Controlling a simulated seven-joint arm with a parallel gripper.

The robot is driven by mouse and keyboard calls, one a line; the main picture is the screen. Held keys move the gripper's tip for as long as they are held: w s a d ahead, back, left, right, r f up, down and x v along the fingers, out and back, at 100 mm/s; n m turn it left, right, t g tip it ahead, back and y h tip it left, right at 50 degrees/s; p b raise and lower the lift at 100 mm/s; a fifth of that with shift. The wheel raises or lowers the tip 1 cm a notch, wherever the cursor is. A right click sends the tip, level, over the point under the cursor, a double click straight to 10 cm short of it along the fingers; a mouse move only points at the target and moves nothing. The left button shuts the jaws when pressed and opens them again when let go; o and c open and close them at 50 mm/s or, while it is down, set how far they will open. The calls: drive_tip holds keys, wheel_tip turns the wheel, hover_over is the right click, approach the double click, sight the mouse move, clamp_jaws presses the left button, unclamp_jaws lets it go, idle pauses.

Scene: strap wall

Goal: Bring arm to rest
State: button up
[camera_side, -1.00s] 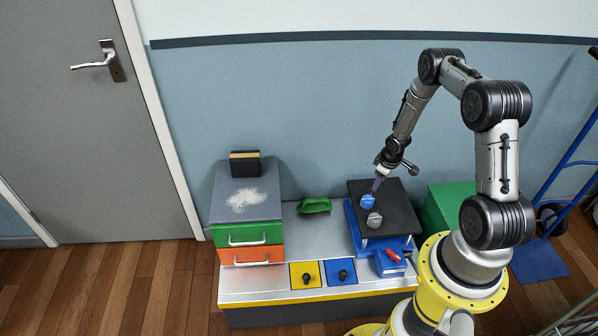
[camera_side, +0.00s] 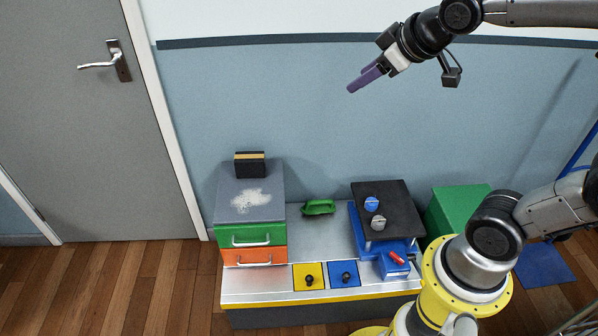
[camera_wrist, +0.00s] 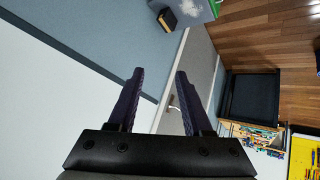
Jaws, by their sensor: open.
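My gripper (camera_side: 366,78) is raised high in front of the wall, well above the bench and apart from everything. Its purple fingers also show in the wrist view (camera_wrist: 158,85); they are spread apart with nothing between them. My arm reaches in from the right side of the side view, its upper part cut off by the picture's edge.
Below stand a drawer stack (camera_side: 250,200) with a black-and-tan block (camera_side: 250,165) on top, a green object (camera_side: 319,207), and a blue unit with a black top (camera_side: 396,222) bearing blue and grey knobs. A green box (camera_side: 458,208) stands right. The air around my gripper is clear.

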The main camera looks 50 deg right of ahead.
drive_tip(key=s+a+f+m+g+y, duration=0.1)
drive_tip(key=s+a+f, duration=0.1)
drive_tip(key=s, duration=0.5)
drive_tip(key=s+a+f+g+y, duration=0.1)
drive_tip(key=s+a+f+g, duration=0.1)
drive_tip(key=s, duration=0.6)
wheel_tip(320, 180, down, 2)
drive_tip(key=shift+a+f+m, duration=0.15)
drive_tip(key=shift+a+m, duration=0.25)
drive_tip(key=shift+a, duration=0.1)
drive_tip(key=shift+w, duration=0.1)
